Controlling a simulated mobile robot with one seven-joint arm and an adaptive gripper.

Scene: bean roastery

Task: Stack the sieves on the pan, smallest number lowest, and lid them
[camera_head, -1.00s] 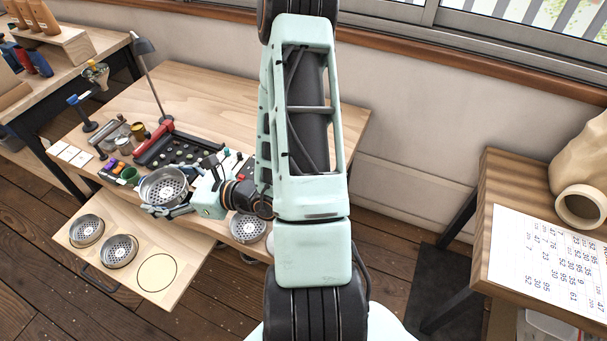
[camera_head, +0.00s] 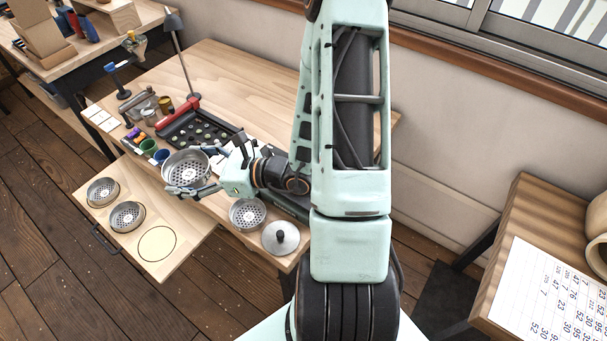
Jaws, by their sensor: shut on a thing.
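My gripper (camera_head: 196,190) is shut on a round metal sieve (camera_head: 188,161), held at the table's front edge above the pulled-out board. Two more sieves stand on the board: one at the far left (camera_head: 103,190) and one beside it (camera_head: 127,215). To their right is an empty marked circle (camera_head: 157,244). Another perforated round piece (camera_head: 247,212) stands on the table near its front edge, right of my gripper. The lid (camera_head: 280,237), grey with a dark knob, lies to its right. I cannot read any numbers on the sieves, and I cannot make out the pan.
A dark tray with a red bar (camera_head: 183,128), small cups (camera_head: 148,147) and a lamp (camera_head: 176,50) stand behind the held sieve. My arm hides the table's right part. A printed sheet (camera_head: 555,298) lies on a side table at right.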

